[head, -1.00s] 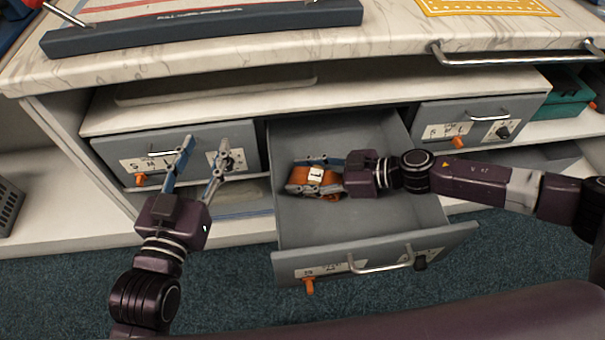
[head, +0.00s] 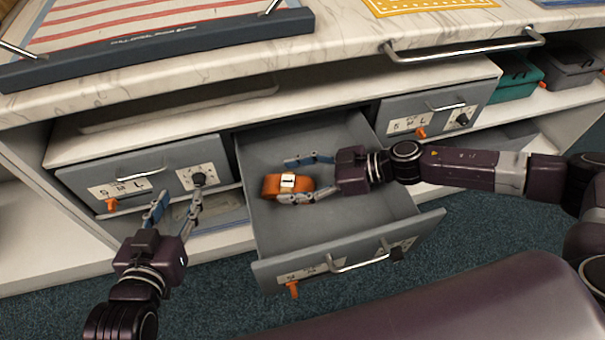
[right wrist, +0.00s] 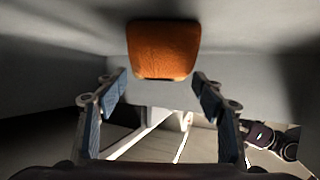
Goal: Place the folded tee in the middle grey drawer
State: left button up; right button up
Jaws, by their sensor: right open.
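The folded tee (head: 272,186) is an orange bundle with a white, marked band. It lies in the pulled-out middle grey drawer (head: 345,236), near its left wall. In the right wrist view the orange tee (right wrist: 164,50) sits ahead of the fingertips, clear of both. My right gripper (head: 298,178) is inside the drawer, open, with its fingers beside the tee's right part. The right wrist view also shows the right gripper (right wrist: 160,88) with its fingers wide apart. My left gripper (head: 176,206) is open and empty, in front of the left grey drawer.
The left grey drawer (head: 150,172) and right grey drawer (head: 440,108) are shut. A marble-look counter (head: 345,60) with a metal rail (head: 465,47) overhangs them. A teal box (head: 516,80) stands on the right shelf.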

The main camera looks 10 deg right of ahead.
pick_arm(q)
jog(key=shift+s+a+f+g+y, duration=0.1)
jog(key=shift+s+a+f+g, duration=0.1)
jog(key=shift+s+f+g, duration=0.3)
jog(key=shift+s+a+f+g+y, duration=0.15)
jog(key=shift+s+f, duration=0.15)
jog(key=shift+f, duration=0.45)
jog(key=shift+s+a+f+g+y, duration=0.1)
jog(key=shift+s+a+f+g, duration=0.1)
jog(key=shift+s+f+g, duration=0.3)
pick_arm(e)
jog(key=shift+v, duration=1.45)
pick_arm(q)
jog(key=shift+w+f, duration=0.1)
